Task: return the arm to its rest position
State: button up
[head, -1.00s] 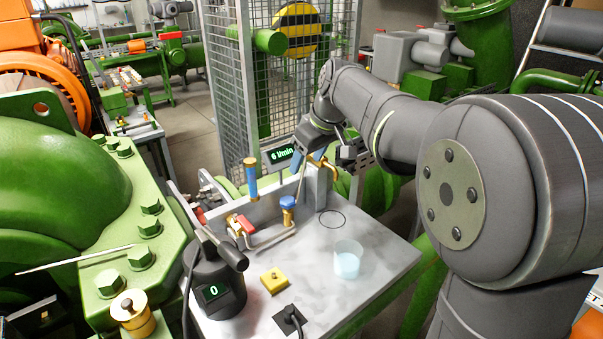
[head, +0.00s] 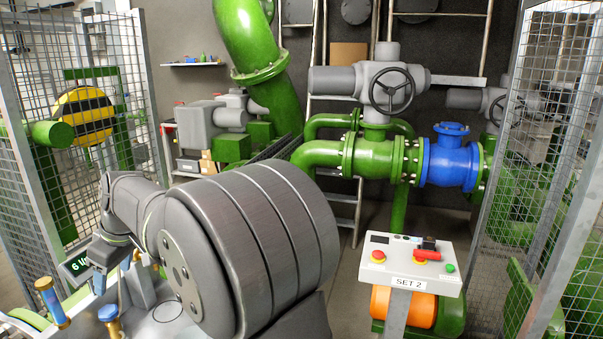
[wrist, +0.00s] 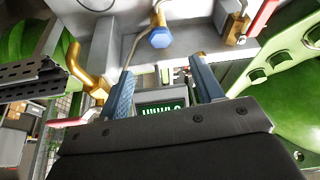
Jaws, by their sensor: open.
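My arm (head: 240,250) reaches left across the head view, bent down at the wrist. My gripper (wrist: 163,88) is open in the wrist view, with two blue fingers apart and nothing between them but the background. A brass tap (wrist: 85,72) is left of the fingers in the wrist view. Contact with the tap cannot be told.
A blue-capped fitting (head: 108,313) and a blue-and-brass fitting (head: 50,300) stand close to my gripper. Mesh fences (head: 555,130) flank the view. A SET 2 panel (head: 410,262) stands right of my arm. Bare floor shows between them.

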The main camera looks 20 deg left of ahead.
aim_at(110, 310)
jog(key=x, duration=1.1)
jog(key=shift+a+f, duration=0.15)
